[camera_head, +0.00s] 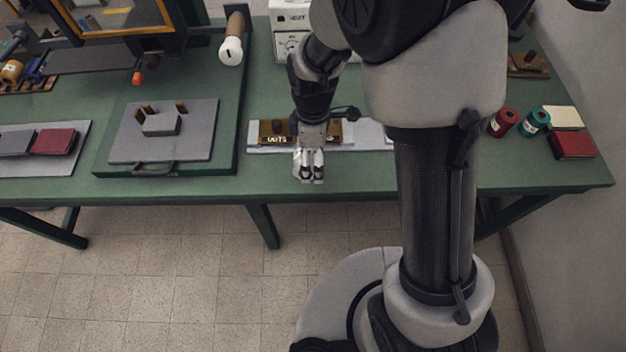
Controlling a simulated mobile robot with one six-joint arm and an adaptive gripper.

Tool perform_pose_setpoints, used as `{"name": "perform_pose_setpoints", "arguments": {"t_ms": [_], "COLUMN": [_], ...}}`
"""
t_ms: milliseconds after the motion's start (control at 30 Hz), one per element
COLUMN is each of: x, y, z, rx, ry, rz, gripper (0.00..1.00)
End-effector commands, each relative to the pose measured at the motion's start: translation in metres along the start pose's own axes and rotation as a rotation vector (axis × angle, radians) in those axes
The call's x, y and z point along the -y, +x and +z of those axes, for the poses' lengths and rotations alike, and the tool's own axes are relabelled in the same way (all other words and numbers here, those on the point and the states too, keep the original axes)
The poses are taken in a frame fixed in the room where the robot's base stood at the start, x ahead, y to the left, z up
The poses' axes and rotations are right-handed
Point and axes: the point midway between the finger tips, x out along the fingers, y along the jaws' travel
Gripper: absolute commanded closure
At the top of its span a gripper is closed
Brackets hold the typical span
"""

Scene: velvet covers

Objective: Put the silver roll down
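My gripper (312,179) points down over the front edge of the green table (222,192), in front of a brass plate (352,133) with raised letters. Its fingertips look close together. A pale, silvery patch shows at the fingers, but it is too small to tell whether it is a roll or part of the gripper. I cannot make out a separate silver roll anywhere. A red roll (503,122) and a teal roll (535,123) stand on the table at the right.
A grey plate with a block (160,124) lies left of my gripper. Red covers lie at the far left (54,141) and far right (574,146). A press with a white-ended handle (230,51) stands behind. Bare table shows at the front edge.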

Motion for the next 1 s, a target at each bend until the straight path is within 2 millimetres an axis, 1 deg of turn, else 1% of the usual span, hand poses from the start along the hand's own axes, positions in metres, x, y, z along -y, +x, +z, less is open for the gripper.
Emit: {"name": "perform_pose_setpoints", "arguments": {"t_ms": [33,100,233,467,700,767,1000], "x": [-0.001,-0.002,-0.005,-0.007,-0.010,-0.010,-0.010], "y": [0.019,0.035,0.057,0.071,0.106,0.108,0.107], "z": [0.000,0.000,0.000,-0.001,-0.001,-0.001,-0.001], "rx": [0.002,0.001,0.001,0.000,0.000,0.000,-0.001], "ry": [0.001,0.002,0.002,0.003,0.002,0.002,0.002], "rz": [-0.004,-0.003,-0.002,0.000,0.000,0.001,0.002], "gripper": [0.61,0.61,0.61,0.61,0.61,0.61,0.61]}}
